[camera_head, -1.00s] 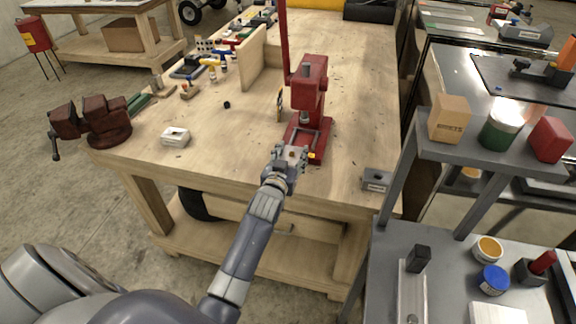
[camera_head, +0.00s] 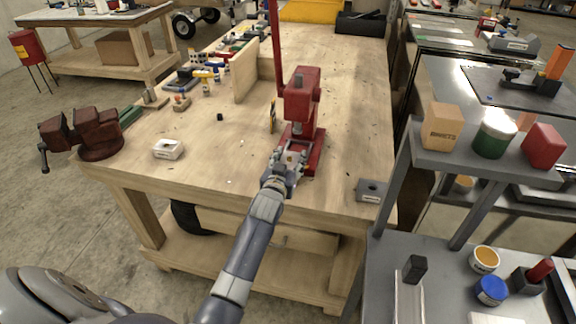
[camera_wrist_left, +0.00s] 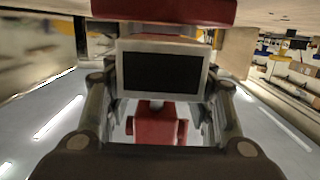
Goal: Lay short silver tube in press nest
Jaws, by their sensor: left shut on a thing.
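The red press (camera_head: 301,100) stands on the wooden bench, with its base (camera_head: 316,155) toward me. My left gripper (camera_head: 289,160) is at the front left of that base, under the ram. In the left wrist view the gripper (camera_wrist_left: 160,85) is shut on the short silver tube (camera_wrist_left: 120,72), seen end-on as a bright rectangular rim around a dark hollow. Red parts of the press (camera_wrist_left: 158,128) show around the tube there. The nest is hidden behind my gripper, and I cannot tell whether the tube touches it. My right gripper is not in view.
A white box (camera_head: 168,149) and a dark red vise (camera_head: 85,135) are on the bench (camera_head: 225,170) to the left. A grey block (camera_head: 371,191) lies at the front right corner. A grey shelf cart (camera_head: 480,165) stands to the right. An upright wooden board (camera_head: 245,75) stands behind.

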